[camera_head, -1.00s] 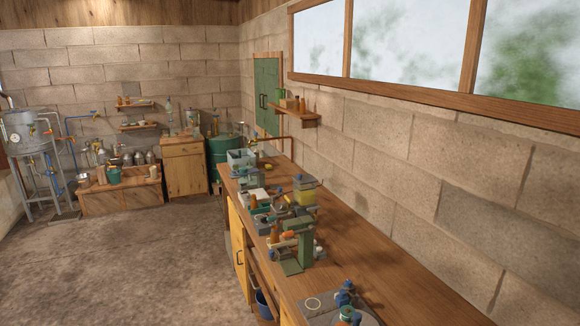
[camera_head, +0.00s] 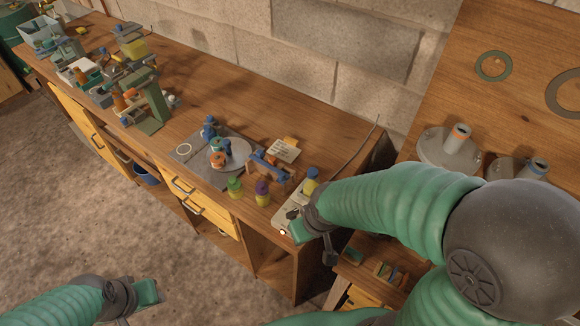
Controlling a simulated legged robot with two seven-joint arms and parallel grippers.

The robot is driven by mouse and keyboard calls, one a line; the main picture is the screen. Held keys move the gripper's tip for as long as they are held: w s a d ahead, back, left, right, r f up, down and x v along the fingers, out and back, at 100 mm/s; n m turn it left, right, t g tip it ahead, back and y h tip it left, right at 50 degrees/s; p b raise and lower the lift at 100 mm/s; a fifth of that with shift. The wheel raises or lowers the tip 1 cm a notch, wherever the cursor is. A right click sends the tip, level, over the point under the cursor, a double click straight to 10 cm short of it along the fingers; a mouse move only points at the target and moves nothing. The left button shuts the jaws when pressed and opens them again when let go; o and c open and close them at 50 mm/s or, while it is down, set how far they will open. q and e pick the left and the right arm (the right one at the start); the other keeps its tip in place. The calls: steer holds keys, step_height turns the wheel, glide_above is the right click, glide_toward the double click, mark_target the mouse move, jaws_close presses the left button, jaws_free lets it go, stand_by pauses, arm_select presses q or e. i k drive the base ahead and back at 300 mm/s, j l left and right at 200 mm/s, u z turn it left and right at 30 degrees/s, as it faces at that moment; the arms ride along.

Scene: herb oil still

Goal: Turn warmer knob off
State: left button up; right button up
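A pale flat warmer plate (camera_head: 284,214) lies near the front right end of the wooden bench, with a blue-capped yellow bottle (camera_head: 311,183) on its far part. A small dark shape (camera_head: 293,213), possibly the knob, shows near its front, beside a small bright spot. My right gripper (camera_head: 299,230) is right at the plate's front end and covers part of it. I cannot tell whether it touches the knob or how its fingers stand. My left gripper (camera_head: 146,292) is low on the left, over the floor and away from the bench; its finger gap is unclear.
A green-capped bottle (camera_head: 235,187) and a purple-capped bottle (camera_head: 262,194) stand left of the warmer. A blue frame (camera_head: 268,165) and label card (camera_head: 284,150) are behind them. A second table (camera_head: 450,90) with metal flanges stands to the right. A thin cable runs behind.

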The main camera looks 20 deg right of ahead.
mark_target(292, 215)
steer(key=z, duration=0.8)
